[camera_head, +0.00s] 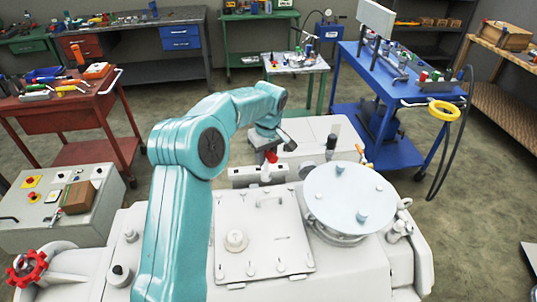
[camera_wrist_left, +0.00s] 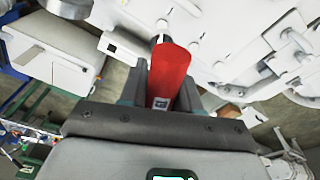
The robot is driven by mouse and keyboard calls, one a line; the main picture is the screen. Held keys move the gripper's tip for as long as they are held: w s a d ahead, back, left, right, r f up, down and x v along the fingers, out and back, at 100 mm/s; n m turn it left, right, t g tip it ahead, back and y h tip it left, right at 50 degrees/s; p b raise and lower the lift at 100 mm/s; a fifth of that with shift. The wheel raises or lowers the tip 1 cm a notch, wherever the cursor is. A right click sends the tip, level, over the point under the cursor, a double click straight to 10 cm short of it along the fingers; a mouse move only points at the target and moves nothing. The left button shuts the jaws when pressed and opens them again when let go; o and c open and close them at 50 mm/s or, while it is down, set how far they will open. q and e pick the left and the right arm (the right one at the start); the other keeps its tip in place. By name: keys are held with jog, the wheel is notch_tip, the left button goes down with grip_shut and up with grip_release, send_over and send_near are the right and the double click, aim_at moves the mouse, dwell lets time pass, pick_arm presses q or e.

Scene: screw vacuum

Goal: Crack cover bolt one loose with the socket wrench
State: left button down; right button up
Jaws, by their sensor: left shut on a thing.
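My left gripper (camera_head: 270,148) reaches over the far side of the pale machine and is shut on a red-handled tool, which looks like the socket wrench (camera_head: 272,157). In the left wrist view the red handle (camera_wrist_left: 171,72) sits between the two dark fingers, and its far end is hard to make out. A square cover plate (camera_head: 262,222) with small bolts along its edges lies on the machine, nearer than the gripper. I cannot tell which bolt is number one, or whether the tool touches any bolt. My right gripper is not in view.
A round pale lid (camera_head: 345,190) with upright knobs stands right of the plate. A grey control box (camera_head: 60,225) is at left, with a red tool cart (camera_head: 60,120) behind it. A blue bench (camera_head: 385,80) stands at back right. Open floor lies between them.

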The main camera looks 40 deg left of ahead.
aim_at(267, 174)
pick_arm(q)
jog(key=shift+s+a+f, duration=0.1)
jog(key=shift+f, duration=0.3)
jog(key=shift+w+d+f+b, duration=0.15)
jog(key=shift+w+f+b, duration=0.1)
jog(key=shift+f+b, duration=0.35)
jog(key=shift+w+d+f+b, duration=0.2)
jog(key=shift+f+b, duration=0.25)
jog(key=shift+f, duration=0.15)
jog(key=shift+s+a+f+b, duration=0.25)
jog(key=shift+s+f+b, duration=0.1)
jog(key=shift+f+b, duration=0.25)
jog(key=shift+f, duration=0.2)
jog(key=shift+w+d+f, duration=0.15)
jog(key=shift+w+f, duration=0.1)
jog(key=shift+w, duration=0.05)
jog(key=shift+s+r, duration=0.1)
jog(key=shift+s, duration=0.15)
jog(key=shift+w, duration=0.3)
jog(key=shift+s, duration=0.2)
